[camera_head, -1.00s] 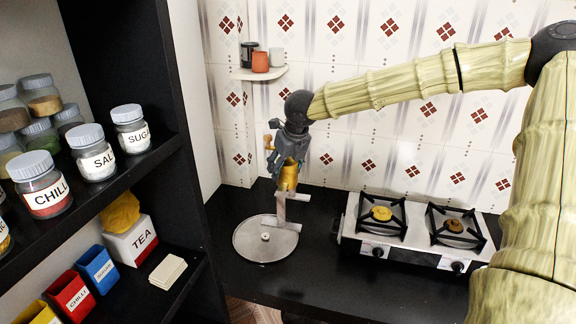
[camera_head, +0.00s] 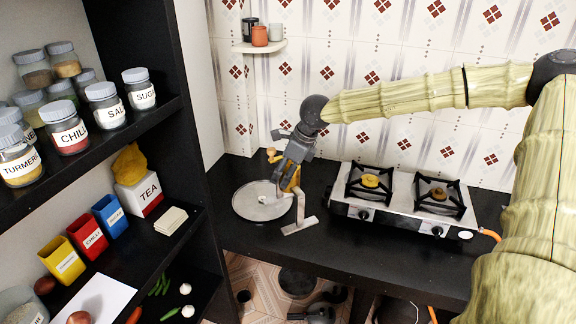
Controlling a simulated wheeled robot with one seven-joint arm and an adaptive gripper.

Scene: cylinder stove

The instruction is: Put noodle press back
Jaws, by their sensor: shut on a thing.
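The noodle press (camera_head: 291,181) has a brass-coloured body, and a grey metal bracket (camera_head: 300,208) with a flat foot seems to be part of it. A small tan knob (camera_head: 274,155) shows at its left, and I cannot tell whether it belongs to the press. My gripper (camera_head: 290,172) is shut on the press from above, hiding its upper part. The press hangs over the black counter just right of the round metal plate (camera_head: 248,210). I cannot tell whether the foot touches the counter.
A two-burner stove (camera_head: 402,200) stands right of the press. Shelves with jars (camera_head: 66,127) and a tea box (camera_head: 139,190) rise at the left. A small corner shelf (camera_head: 259,46) holds cups. Bare counter (camera_head: 330,245) lies in front.

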